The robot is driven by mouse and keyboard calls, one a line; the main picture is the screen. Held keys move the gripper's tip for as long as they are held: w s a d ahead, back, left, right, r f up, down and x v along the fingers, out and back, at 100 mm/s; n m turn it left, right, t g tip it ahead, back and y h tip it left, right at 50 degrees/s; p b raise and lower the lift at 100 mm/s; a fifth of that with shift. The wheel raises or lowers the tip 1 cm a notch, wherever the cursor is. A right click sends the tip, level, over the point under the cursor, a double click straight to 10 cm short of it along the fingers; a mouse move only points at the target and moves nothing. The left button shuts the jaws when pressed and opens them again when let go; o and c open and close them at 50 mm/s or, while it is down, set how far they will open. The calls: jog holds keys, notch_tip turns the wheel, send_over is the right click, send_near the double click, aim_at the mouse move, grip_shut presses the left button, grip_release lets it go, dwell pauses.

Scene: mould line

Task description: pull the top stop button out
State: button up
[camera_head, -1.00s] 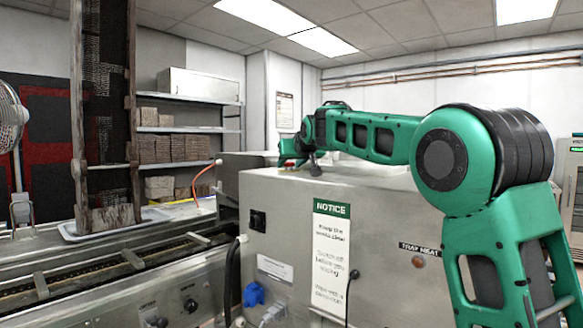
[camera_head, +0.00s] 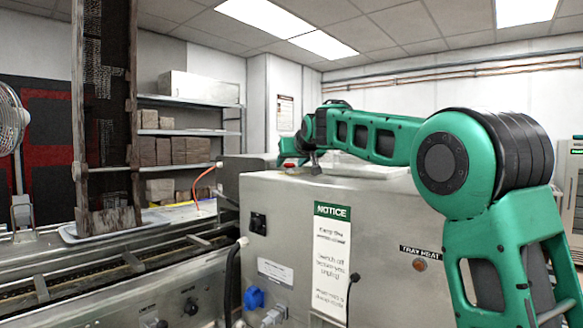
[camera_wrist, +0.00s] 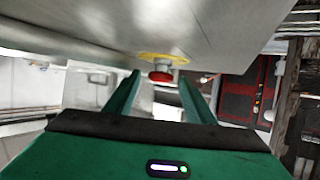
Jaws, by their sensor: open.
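The red stop button (camera_wrist: 162,76) with a yellow ring around its base shows at the top centre of the wrist view, on a grey metal surface. My gripper (camera_wrist: 160,84) is open, with one green finger on each side of the button in that view. The button looks centred between the fingers; I cannot tell whether either finger touches it. In the head view my gripper (camera_head: 293,154) is small, at the far top edge of the steel cabinet (camera_head: 290,205), and its fingers are hard to make out.
A notice sign (camera_head: 331,250) and a blue plug (camera_head: 253,297) are on the cabinet's front. A conveyor (camera_head: 120,262) runs along the left, with a dark upright frame (camera_head: 105,110) beside it. Shelves (camera_head: 190,132) with brown blocks stand behind. A small red spot (camera_wrist: 43,66) shows at left in the wrist view.

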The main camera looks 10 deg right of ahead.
jog(key=v, duration=0.9)
jog(key=shift+s+r, duration=0.15)
jog(key=shift+s, duration=0.05)
jog(key=shift+s+d+r, duration=0.1)
jog(key=shift+s+r, duration=0.05)
jog(key=shift+s, duration=0.4)
